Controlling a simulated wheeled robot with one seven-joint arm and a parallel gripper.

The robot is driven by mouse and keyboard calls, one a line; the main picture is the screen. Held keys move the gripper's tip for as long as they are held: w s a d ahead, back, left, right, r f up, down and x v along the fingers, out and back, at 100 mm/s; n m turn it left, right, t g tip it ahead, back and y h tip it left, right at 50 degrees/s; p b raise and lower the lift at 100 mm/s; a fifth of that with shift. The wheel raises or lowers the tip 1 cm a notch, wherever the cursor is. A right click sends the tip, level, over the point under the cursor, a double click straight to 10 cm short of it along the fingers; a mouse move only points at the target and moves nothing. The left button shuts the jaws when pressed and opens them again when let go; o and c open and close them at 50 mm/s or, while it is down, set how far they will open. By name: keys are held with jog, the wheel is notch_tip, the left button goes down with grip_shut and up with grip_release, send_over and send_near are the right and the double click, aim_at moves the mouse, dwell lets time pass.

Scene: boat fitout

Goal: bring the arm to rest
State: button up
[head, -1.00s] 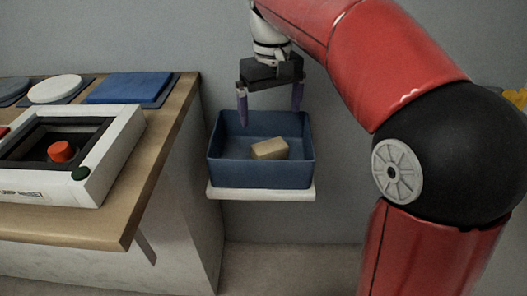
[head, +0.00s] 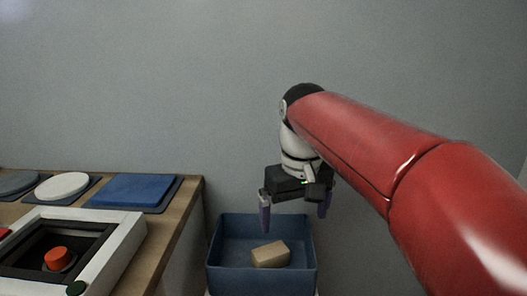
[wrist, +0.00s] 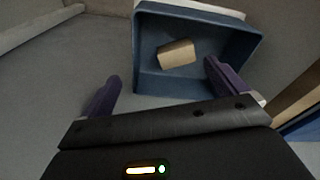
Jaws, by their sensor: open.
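My gripper (head: 295,217) is open, with its two purple fingers apart and nothing between them. It hangs above the blue bin (head: 222,262), over its right and back part in the head view. A tan block (head: 270,254) lies inside the bin on its floor, apart from the fingers. In the wrist view my gripper (wrist: 160,90) shows both fingers spread, with the bin (wrist: 195,92) and the tan block (wrist: 177,54) beyond them.
A wooden counter (head: 180,215) stands at the left. On it are a white-framed box (head: 125,245) with an orange knob (head: 57,258), a blue square pad (head: 135,189) and a white round disc (head: 62,186). The grey wall behind is bare.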

jog(key=s+d+f+m+t, duration=0.2)
jog(key=s+d+f, duration=0.2)
jog(key=s+f, duration=0.2)
jog(key=s+d+f+m+t, duration=0.1)
jog(key=s+d+f+t, duration=0.1)
jog(key=s+d+f, duration=0.3)
jog(key=s+f, duration=0.1)
jog(key=s, duration=0.3)
jog(key=shift+s+d+m, duration=0.2)
jog(key=shift+s+m, duration=0.15)
jog(key=shift+m, duration=0.05)
